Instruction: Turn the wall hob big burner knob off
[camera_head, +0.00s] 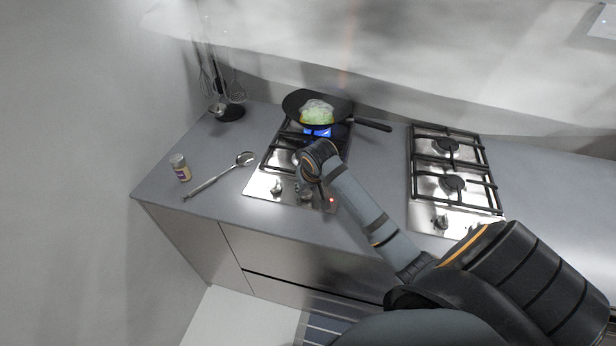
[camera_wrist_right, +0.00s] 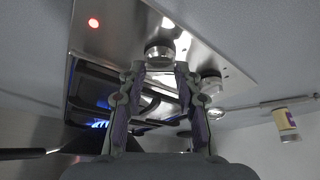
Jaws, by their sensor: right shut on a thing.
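The wall-side hob (camera_head: 255,183) is the left steel cooktop, with two knobs along its front edge. A red light glows at its front right corner. The left knob (camera_head: 277,187) is free; it also shows in the wrist view (camera_wrist_right: 212,84). My right gripper (camera_wrist_right: 160,72) is shut on the right knob (camera_wrist_right: 160,50), with a finger on either side of it. In the head view my right gripper (camera_head: 307,181) reaches down over the hob's front, partly hiding the burner and knob. A blue flame (camera_head: 318,131) burns under the pan on the back burner. My left gripper is out of view.
A black pan (camera_head: 291,103) with green food sits on the back burner, handle pointing right. A spoon (camera_head: 213,181) and a small jar (camera_head: 180,167) lie left of the hob. A utensil stand (camera_head: 229,112) is behind. A second hob (camera_head: 425,216) stands right.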

